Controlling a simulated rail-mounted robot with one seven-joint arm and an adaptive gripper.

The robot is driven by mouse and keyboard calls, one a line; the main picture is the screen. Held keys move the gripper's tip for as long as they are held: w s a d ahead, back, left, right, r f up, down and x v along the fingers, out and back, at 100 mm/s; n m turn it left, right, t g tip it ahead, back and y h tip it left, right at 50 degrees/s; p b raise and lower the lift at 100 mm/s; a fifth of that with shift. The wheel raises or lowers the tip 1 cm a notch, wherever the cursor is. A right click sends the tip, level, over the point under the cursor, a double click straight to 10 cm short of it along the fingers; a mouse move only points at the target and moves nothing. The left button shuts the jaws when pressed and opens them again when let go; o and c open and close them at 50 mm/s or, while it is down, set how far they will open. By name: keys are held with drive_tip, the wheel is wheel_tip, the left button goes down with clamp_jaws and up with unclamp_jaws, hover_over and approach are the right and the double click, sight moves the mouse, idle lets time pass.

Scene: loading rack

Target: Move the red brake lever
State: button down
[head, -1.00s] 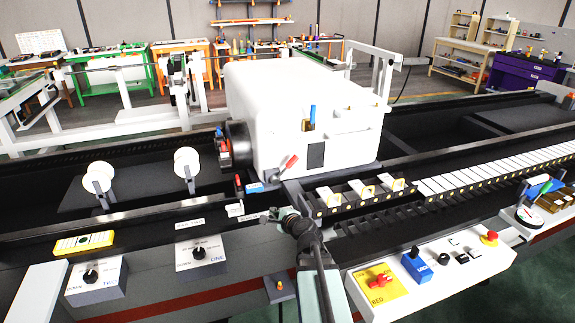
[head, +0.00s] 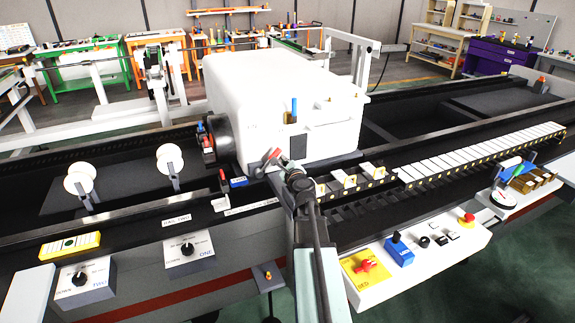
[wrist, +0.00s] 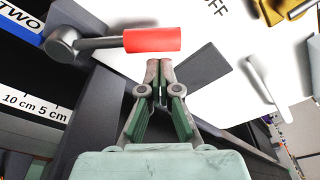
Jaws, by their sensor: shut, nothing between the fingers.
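The red brake lever (head: 271,156) is on the front lower side of the white machine housing (head: 290,100). In the wrist view its red grip (wrist: 152,40) lies nearly level on a grey rod that runs left to a round grey pivot (wrist: 62,41). My gripper (wrist: 160,66) is shut and empty. Its fingertips are at the lower edge of the red grip, close to it; I cannot tell whether they touch. In the head view my gripper (head: 288,174) is just below the lever, and my arm hides what lies behind it.
A dark grey plate (wrist: 195,68) is on the white housing right of the fingertips. Beside my arm run a black slotted rail with white blocks (head: 349,180) and a control panel (head: 420,255).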

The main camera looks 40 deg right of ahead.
drive_tip(key=shift+x, duration=1.35)
